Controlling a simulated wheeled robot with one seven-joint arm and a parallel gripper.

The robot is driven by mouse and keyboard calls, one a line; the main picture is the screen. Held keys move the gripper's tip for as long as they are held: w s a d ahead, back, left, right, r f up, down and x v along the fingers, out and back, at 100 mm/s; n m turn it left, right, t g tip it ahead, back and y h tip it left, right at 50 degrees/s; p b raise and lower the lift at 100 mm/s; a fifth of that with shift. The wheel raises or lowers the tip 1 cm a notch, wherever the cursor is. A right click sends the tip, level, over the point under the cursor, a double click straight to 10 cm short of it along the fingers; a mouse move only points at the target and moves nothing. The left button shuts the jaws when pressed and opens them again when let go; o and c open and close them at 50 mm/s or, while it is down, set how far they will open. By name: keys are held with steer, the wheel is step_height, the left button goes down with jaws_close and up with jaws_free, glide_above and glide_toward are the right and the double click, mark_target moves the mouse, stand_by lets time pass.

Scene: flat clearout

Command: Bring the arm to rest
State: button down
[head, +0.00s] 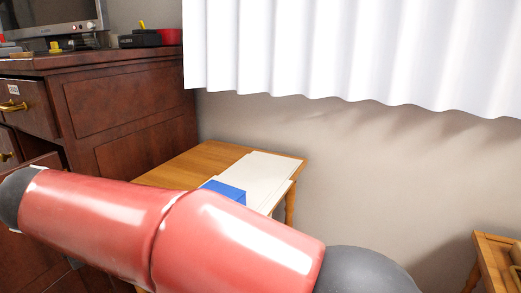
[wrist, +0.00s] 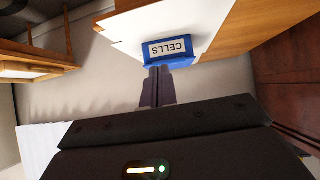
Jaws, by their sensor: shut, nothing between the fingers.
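My red and grey arm (head: 165,230) crosses the lower part of the head view. My gripper does not show in the head view. In the wrist view my gripper (wrist: 158,75) has its two dark fingers together, with nothing held. Its tips appear close to a blue box labelled CELLS (wrist: 168,48); I cannot tell whether they touch it. The blue box also shows in the head view (head: 226,191), partly hidden behind my arm. It is at the edge of white sheets (head: 262,172) on a small wooden table (head: 190,160).
A dark wooden cabinet (head: 125,105) stands at the left, with a monitor (head: 55,20), a black box (head: 140,41) and a red container (head: 170,37) on top. A white curtain (head: 350,50) hangs at the back wall. Another wooden piece of furniture (head: 495,255) is at the lower right.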

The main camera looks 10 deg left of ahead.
steer(key=w+d+r+n+g+p, duration=0.1)
steer(key=d+r+n+g+p, duration=0.2)
steer(key=d, duration=2)
steer(key=s+d+f+y+p, duration=0.2)
steer(key=s+d+f+p, duration=0.1)
steer(key=s+d, duration=0.2)
steer(key=s+d+f+n+y+p, duration=0.1)
steer(key=s+d+f+y+p, duration=0.1)
steer(key=s+d, duration=0.4)
steer(key=d+f+p, duration=0.1)
steer(key=d, duration=0.3)
steer(key=shift+d+f+n+g+y, duration=0.15)
steer(key=shift+d+n+g+y, duration=0.15)
steer(key=shift+g, duration=0.1)
